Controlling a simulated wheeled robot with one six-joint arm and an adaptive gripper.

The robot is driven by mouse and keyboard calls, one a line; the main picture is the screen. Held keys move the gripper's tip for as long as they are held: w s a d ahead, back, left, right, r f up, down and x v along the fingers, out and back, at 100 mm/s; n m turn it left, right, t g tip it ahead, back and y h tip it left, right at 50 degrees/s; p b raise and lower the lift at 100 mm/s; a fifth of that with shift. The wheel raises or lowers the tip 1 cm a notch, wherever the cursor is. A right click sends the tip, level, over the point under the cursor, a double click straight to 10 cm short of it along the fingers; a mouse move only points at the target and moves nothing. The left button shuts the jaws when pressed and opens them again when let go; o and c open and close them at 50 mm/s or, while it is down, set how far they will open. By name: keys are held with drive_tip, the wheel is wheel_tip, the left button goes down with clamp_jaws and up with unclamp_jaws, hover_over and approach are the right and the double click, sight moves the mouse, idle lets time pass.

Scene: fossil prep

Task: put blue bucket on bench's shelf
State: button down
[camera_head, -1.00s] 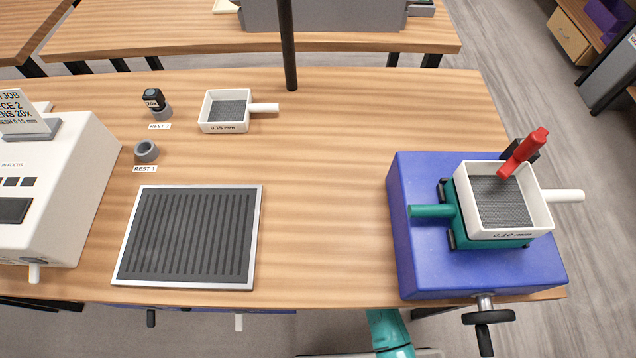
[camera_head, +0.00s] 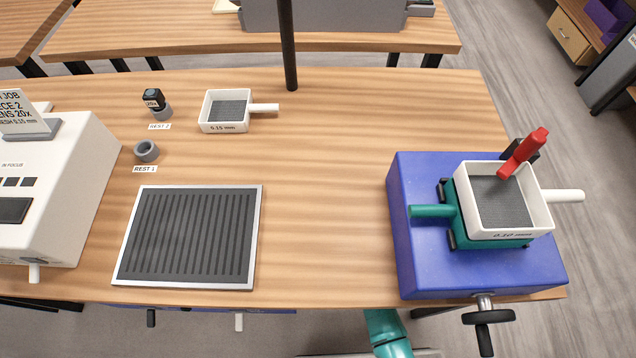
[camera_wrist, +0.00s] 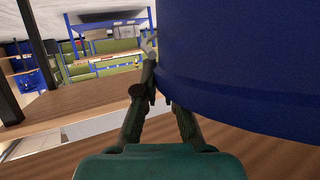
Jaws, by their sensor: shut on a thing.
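In the wrist view, the blue bucket (camera_wrist: 250,65) fills the upper right, very close to the camera. My gripper (camera_wrist: 155,75) is shut on its left edge. The exact grip spot is partly hidden behind the fingers and the bucket's wall. A wooden surface (camera_wrist: 85,105) of a bench lies behind the fingers; whether it is a top or a shelf I cannot tell. In the head view, the bench top (camera_head: 320,180) shows from above. Only a teal piece of my arm shows at its front edge; the gripper and bucket are out of that view.
On the bench top are a dark ridged mat (camera_head: 188,237), a white sieve (camera_head: 225,112), a blue machine (camera_head: 420,265) with a second sieve (camera_head: 548,225), and a white instrument (camera_head: 75,185). A dark post (camera_head: 287,45) stands at the back. The middle of the top is clear.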

drive_tip(key=c, duration=1.3)
unclamp_jaws()
drive_tip(key=v, duration=1.2)
drive_tip(key=shift+r, duration=0.15)
drive_tip(key=shift+s, duration=0.15)
drive_tip(key=s+d+r+m+h, duration=0.1)
drive_tip(key=s+d, duration=0.2)
drive_tip(key=s, duration=0.4)
drive_tip(key=s+d+r+m+t+h, duration=0.1)
drive_tip(key=s+d+h, duration=0.15)
drive_tip(key=s, duration=0.55)
drive_tip(key=s+d+r+m+h, duration=0.1)
drive_tip(key=s+d, duration=0.3)
drive_tip(key=s, duration=0.3)
drive_tip(key=shift+m+t+h, duration=0.3)
drive_tip(key=shift+t+h, duration=0.25)
drive_tip(key=shift+t, duration=0.15)
drive_tip(key=s+r, duration=0.5)
drive_tip(key=s+d+r, duration=0.1)
drive_tip(key=s+r, duration=0.3)
drive_tip(key=r, duration=0.1)
drive_tip(key=s+d+r, duration=0.1)
drive_tip(key=s+r, duration=0.4)
drive_tip(key=shift+s+d+r, duration=0.25)
drive_tip(key=shift+s+r, duration=0.15)
